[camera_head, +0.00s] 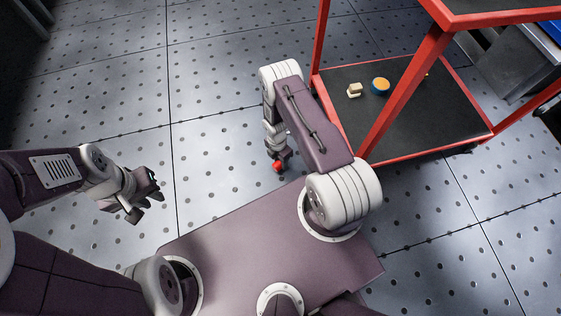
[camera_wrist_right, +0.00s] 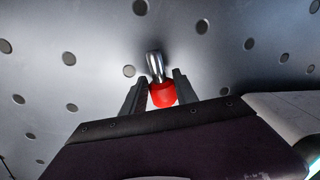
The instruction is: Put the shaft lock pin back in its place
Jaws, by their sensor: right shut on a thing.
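The shaft lock pin (camera_wrist_right: 162,95) has a red knob and a shiny metal shaft. My right gripper (camera_wrist_right: 161,90) is shut on its red knob in the right wrist view, with the metal shaft pointing away from my wrist. In the head view the red knob (camera_head: 278,167) shows at the tip of my right gripper (camera_head: 277,164), beyond the front of my base and over the floor. My left gripper (camera_head: 145,202) is at the left, empty, with its fingers apart. The pin's place is not recognisable in these views.
A red-framed cart (camera_head: 383,135) with dark shelves stands at the upper right. Its lower shelf holds a blue and orange round part (camera_head: 380,86) and a small beige part (camera_head: 354,90). The perforated metal floor (camera_head: 215,95) is clear at the upper left and centre.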

